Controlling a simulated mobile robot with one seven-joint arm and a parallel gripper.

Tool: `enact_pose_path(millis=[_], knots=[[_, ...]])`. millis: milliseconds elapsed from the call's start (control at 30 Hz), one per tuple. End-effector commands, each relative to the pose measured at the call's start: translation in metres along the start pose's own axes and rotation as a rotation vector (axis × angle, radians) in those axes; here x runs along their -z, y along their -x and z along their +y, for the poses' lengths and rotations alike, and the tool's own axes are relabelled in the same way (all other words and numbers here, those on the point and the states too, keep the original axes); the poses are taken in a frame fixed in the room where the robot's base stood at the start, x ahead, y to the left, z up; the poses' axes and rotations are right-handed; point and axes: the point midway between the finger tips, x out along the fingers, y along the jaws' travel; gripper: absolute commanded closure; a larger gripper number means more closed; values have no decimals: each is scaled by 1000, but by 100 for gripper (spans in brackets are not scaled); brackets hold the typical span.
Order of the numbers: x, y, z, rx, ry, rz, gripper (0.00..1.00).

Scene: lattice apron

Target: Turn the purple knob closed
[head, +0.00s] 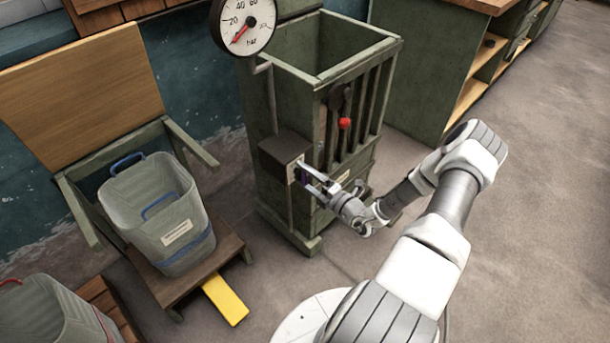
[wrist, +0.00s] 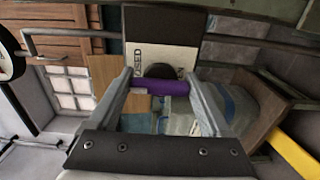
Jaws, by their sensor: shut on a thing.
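The purple knob (wrist: 160,87) is a short bar that lies crosswise between my fingers in the wrist view. Only a sliver of it shows in the head view (head: 301,176). My gripper (wrist: 160,80) is shut on the knob, one finger at each end. In the head view my gripper (head: 314,179) reaches the front of a dark box (head: 284,152) on the green cabinet. In the wrist view a pale label plate (wrist: 139,60) behind the knob shows letters ending in "OSED". The knob hides part of the plate and a dark round part.
The green slatted cabinet (head: 285,105) carries a pressure gauge (head: 243,24) with a red needle and a red ball-ended lever (head: 345,123). A grey bin (head: 150,205) stands on a wooden chair-like frame at left, by a yellow bar (head: 225,299). Floor at right is clear.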

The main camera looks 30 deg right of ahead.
Motion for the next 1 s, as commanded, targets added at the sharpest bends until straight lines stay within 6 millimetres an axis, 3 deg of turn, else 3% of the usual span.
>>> enact_pose_path(millis=[367, 400, 467, 767, 867, 1000], knots=[[2, 1, -2, 4, -11, 4, 73], [2, 1, -2, 4, -11, 3, 12], [2, 1, -2, 4, -10, 3, 1], [1, 2, 0, 2, -7, 1, 0], [0, 11, 0, 3, -7, -2, 0], [-1, 37, 1, 3, -7, -3, 0]])
